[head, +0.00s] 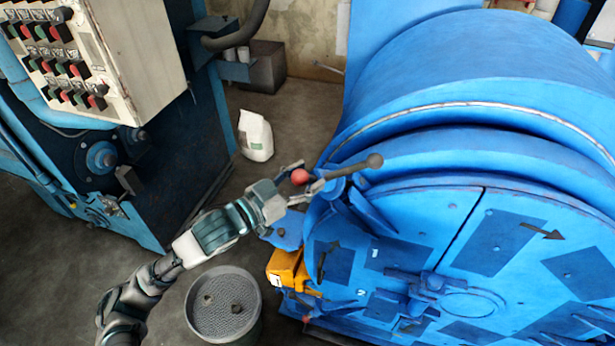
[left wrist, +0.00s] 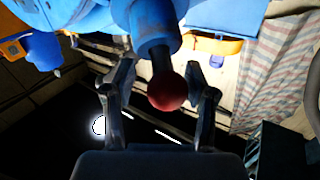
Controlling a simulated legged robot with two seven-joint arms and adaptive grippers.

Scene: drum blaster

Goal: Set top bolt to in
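The top bolt shows as a red ball knob (head: 300,176) at the upper left edge of the big blue drum blaster (head: 470,150). In the left wrist view the red knob (left wrist: 167,92) sits at the end of a dark shaft coming out of a blue sleeve (left wrist: 153,30). My left gripper (head: 309,175) is at the knob, with its fingers apart on either side. In the left wrist view a clear gap shows left of the knob; the right finger is close to it, and I cannot tell whether they touch. My right gripper is not in view.
A yellow part (head: 287,268) and another red knob (head: 306,320) are lower on the drum's left side. A grey bucket (head: 224,303) stands below my arm. A control panel (head: 115,50) is upper left.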

